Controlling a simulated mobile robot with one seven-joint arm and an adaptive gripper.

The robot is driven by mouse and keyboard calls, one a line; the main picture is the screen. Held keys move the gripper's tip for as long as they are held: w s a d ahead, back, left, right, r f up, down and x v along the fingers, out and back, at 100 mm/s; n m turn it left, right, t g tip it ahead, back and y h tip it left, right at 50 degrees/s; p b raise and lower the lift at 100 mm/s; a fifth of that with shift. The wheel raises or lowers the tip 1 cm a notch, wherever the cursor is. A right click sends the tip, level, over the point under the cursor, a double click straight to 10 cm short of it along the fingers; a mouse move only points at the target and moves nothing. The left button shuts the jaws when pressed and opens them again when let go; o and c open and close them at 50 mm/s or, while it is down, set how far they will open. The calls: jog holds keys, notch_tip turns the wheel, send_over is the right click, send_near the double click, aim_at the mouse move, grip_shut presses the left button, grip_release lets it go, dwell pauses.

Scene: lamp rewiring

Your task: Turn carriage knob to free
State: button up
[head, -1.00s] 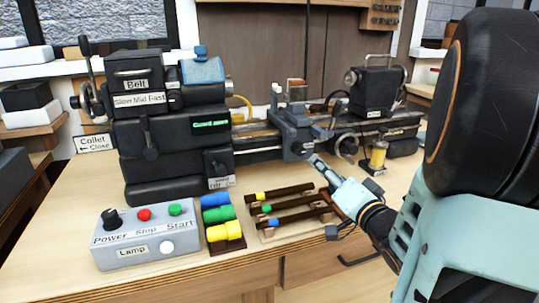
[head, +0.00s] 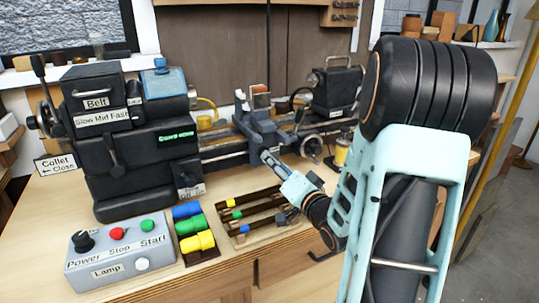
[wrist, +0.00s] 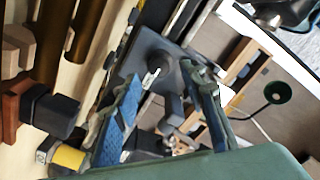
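The grey lathe carriage (head: 262,128) stands on the bed in the head view, with a handwheel (head: 311,145) on its right. My gripper (head: 267,158) reaches up to the carriage's front from the lower right. In the wrist view my gripper (wrist: 161,74) has its two blue-padded fingers apart, with no object clamped between them. A dark round knob (wrist: 158,62) on the carriage front shows just beyond the fingertips, with a small bright lever or pin below it. I cannot tell whether a finger touches it. In the head view the knob is not clearly visible behind my gripper.
The headstock (head: 135,140) with its belt box stands left. The grey control box (head: 120,250) and coloured blocks (head: 193,230) are in front. A dark rack (head: 258,215) of tools lies below my gripper, close to my arm. The tailstock (head: 335,88) is at right.

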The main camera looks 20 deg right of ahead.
jog(key=shift+w, duration=2)
jog(key=shift+c, duration=0.5)
grip_shut()
